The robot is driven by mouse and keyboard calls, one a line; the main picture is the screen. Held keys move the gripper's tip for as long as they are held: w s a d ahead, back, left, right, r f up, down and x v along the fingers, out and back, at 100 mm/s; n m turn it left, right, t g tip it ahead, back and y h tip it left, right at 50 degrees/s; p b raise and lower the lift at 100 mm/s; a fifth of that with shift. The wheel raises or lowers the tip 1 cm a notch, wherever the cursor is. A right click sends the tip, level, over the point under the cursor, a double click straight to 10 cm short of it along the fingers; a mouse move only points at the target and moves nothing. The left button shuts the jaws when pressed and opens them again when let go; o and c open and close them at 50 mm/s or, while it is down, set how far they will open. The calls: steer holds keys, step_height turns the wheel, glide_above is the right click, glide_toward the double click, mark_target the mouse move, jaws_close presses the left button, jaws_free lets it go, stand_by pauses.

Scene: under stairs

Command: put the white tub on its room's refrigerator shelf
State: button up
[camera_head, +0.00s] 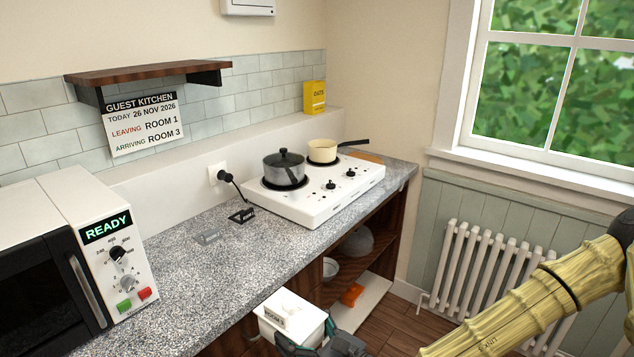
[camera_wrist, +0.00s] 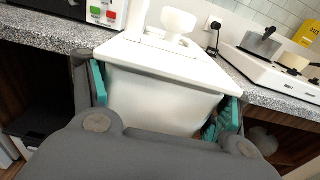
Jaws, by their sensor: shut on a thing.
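The white tub (camera_head: 290,315) is at the bottom of the head view, in front of the counter's front edge. It has a lid with a small dark-lettered label (camera_head: 275,319); the label's text is too small to read surely. My gripper (camera_head: 308,344) is shut on the tub from the near side. In the wrist view the tub (camera_wrist: 165,98) sits between the two teal-lined fingers of my gripper (camera_wrist: 166,102), with a white knob-like shape on top. No refrigerator or refrigerator shelf shows in either view.
The granite counter (camera_head: 180,275) holds a microwave (camera_head: 75,260) reading READY and a white hob (camera_head: 325,205) with two pots. A wall sign (camera_head: 143,123) reads "Guest kitchen, today 26 Nov 2026, leaving Room 1, arriving Room 3". Open shelves (camera_head: 365,265) lie below; a radiator (camera_head: 490,270) stands right.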

steer(key=w+d+f+m+t+h, duration=0.1)
steer(key=d+f+m+t+h, duration=0.2)
steer(key=d, duration=0.7)
steer(key=w+d+f+m+t+h, duration=0.1)
steer(key=d+f+m+t+h, duration=0.3)
steer(key=d+f+m+h, duration=0.3)
steer(key=d+f+h, duration=0.4)
steer(key=f, duration=0.3)
steer(key=shift+d, duration=0.2)
steer(key=shift+d, duration=0.15)
